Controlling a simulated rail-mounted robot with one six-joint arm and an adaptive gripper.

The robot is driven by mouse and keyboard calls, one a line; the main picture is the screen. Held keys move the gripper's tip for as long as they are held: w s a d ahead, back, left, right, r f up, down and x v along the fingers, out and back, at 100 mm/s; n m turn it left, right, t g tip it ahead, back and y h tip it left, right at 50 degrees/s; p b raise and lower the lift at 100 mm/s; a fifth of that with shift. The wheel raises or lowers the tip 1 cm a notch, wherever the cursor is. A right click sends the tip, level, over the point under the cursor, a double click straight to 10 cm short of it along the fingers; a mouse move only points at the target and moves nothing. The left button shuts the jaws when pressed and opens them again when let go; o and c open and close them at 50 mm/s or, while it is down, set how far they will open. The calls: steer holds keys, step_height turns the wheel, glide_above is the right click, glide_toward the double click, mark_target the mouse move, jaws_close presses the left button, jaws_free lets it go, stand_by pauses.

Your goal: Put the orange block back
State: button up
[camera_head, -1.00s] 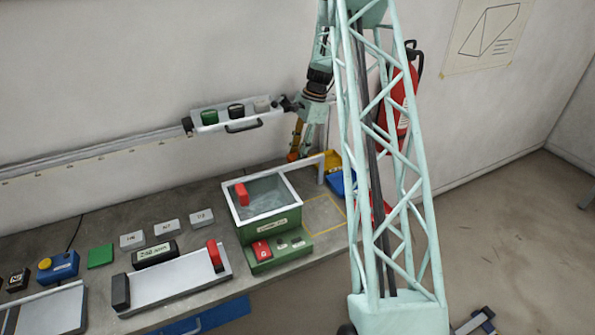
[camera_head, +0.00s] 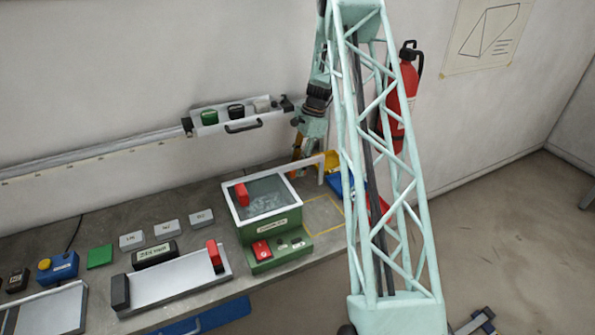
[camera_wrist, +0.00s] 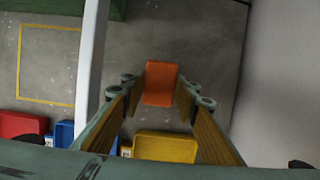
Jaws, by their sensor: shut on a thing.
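The orange block (camera_wrist: 160,83) sits between the two fingers of my gripper (camera_wrist: 160,96) in the wrist view, and the gripper is shut on it. Below it in that view is grey bench top; whether the block touches it I cannot tell. In the head view my gripper (camera_head: 296,160) is at the back of the bench, behind the green tub (camera_head: 270,228), with its lower part partly hidden. A yellow bin (camera_wrist: 165,147), a blue bin (camera_wrist: 65,135) and a red bin (camera_wrist: 22,124) lie near the gripper in the wrist view.
A pale bar (camera_wrist: 92,55) runs close on the left in the wrist view, and the wall (camera_wrist: 285,80) is on the right. A yellow-outlined bench area (camera_head: 325,215) looks empty.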

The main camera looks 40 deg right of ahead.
steer(key=shift+f, duration=1.2)
steer(key=shift+f, duration=0.15)
steer(key=o, duration=0.9)
steer(key=shift+o, duration=0.3)
steer(key=v, duration=1.2)
steer(key=shift+d, duration=0.1)
